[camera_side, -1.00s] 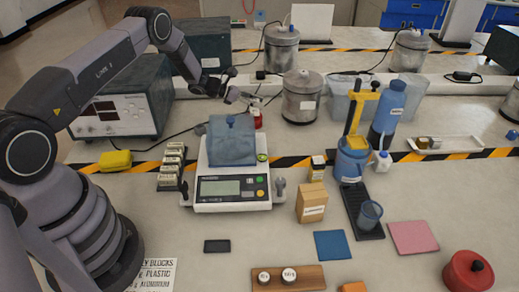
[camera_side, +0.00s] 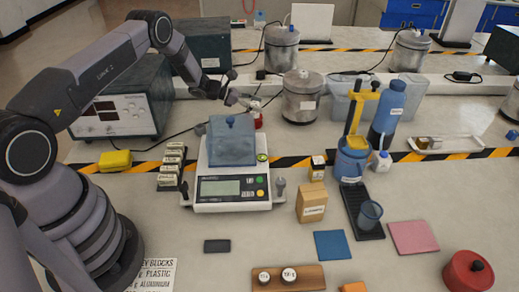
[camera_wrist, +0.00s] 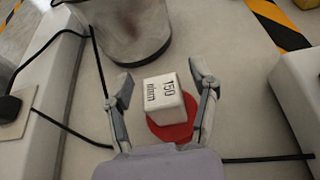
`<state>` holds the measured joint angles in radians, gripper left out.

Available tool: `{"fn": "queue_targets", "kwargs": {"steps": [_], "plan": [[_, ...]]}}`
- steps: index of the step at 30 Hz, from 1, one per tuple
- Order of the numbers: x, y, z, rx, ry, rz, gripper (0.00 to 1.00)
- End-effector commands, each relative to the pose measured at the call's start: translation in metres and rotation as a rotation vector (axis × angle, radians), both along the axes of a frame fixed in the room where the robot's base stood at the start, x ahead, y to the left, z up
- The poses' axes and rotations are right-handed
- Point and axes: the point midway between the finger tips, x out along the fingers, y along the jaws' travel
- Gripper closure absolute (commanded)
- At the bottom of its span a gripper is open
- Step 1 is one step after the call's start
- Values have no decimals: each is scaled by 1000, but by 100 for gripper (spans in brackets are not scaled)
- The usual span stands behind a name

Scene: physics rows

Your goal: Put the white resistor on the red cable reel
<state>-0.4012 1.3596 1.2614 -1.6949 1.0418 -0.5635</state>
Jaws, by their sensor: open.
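The white resistor, a small block marked "150 ohm" (camera_wrist: 165,94), shows in the wrist view between my two fingers. It appears to sit on a red round piece (camera_wrist: 172,131), which looks like the red cable reel; its lower edge shows below the block. My gripper (camera_wrist: 162,76) is open, with a finger on each side of the block and a visible gap at both sides. In the side view my gripper (camera_side: 250,102) is behind the scale, just above the red piece (camera_side: 258,122). The block is too small there to make out clearly.
A metal canister (camera_side: 303,97) stands close to the right of my gripper, and it also shows in the wrist view (camera_wrist: 125,28). The scale with a blue box (camera_side: 232,141) is in front. Black cables (camera_wrist: 98,75) run nearby. A red knobbed container (camera_side: 468,272) stands front right.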

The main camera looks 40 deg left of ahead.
Motion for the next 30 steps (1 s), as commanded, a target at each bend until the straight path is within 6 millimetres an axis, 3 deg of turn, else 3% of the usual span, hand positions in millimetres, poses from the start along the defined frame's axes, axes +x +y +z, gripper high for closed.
{"fn": "queue_targets", "kwargs": {"steps": [12,17,20,23,27,30], "plan": [[-41,43,25,0,0,3,41],[-48,43,44,30,-16,-37,41],[-53,24,84,114,-56,-144,41],[-70,-7,142,253,-122,-316,41],[-117,-52,221,487,-231,-585,41],[-162,-77,266,661,-314,-768,41]]}}
